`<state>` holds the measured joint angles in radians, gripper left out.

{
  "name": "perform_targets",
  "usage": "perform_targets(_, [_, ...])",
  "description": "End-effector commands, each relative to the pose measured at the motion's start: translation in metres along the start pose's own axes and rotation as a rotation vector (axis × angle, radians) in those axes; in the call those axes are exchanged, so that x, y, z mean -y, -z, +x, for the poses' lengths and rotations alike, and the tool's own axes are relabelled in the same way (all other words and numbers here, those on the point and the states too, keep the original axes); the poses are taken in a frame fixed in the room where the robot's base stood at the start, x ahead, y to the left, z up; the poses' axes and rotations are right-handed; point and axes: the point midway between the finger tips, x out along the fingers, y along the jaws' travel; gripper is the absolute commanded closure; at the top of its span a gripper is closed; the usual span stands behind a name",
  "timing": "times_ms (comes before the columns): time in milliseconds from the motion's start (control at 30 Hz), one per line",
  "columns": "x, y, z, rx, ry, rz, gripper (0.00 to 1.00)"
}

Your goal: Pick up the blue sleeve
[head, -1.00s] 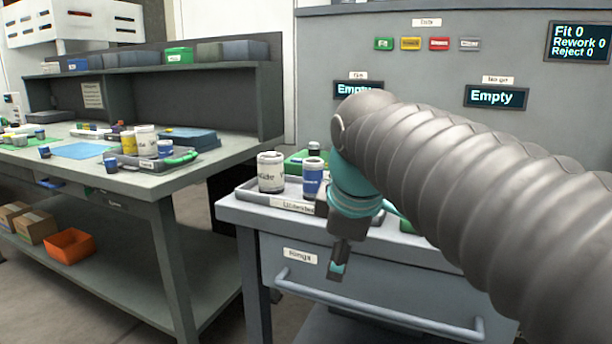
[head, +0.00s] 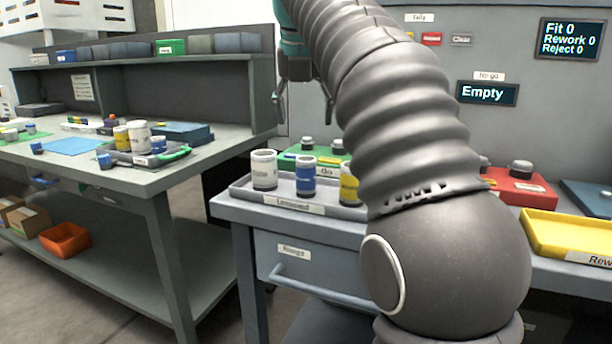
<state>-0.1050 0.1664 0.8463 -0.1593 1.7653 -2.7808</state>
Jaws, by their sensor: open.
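A blue sleeve (head: 305,175), a short cylinder with a white label and pale rim, stands upright on the grey tray (head: 240,190) at the near left of the workbench. A white sleeve (head: 264,169) stands to its left. A yellow sleeve (head: 349,184) stands to its right, partly hidden by my arm. Other blue pieces sit on the left bench, one (head: 158,145) beside a white cylinder. My gripper (head: 305,104) hangs above and behind the tray, fingers pointing down, apart and empty, well above the blue sleeve.
A green block (head: 290,156) with grey knobs stands behind the tray. A red block (head: 515,186) and a yellow tray (head: 570,236) lie to the right of my arm. A display (head: 487,93) reads "Empty". The left bench (head: 60,165) is separate, with floor between.

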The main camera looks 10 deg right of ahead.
Motion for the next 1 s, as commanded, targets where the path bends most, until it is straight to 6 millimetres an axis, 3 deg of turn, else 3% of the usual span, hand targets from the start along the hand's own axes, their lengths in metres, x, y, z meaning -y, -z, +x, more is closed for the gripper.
perform_targets(433, [0.001, 0.001, 0.069, -0.002, 0.001, -0.002, 0.27])
perform_targets(767, [0.0, 0.0, 0.088, 0.0, 0.0, -0.002, 0.27])
perform_targets(1000, [-0.001, 0.002, 0.12, -0.002, 0.001, -0.001, 0.27])
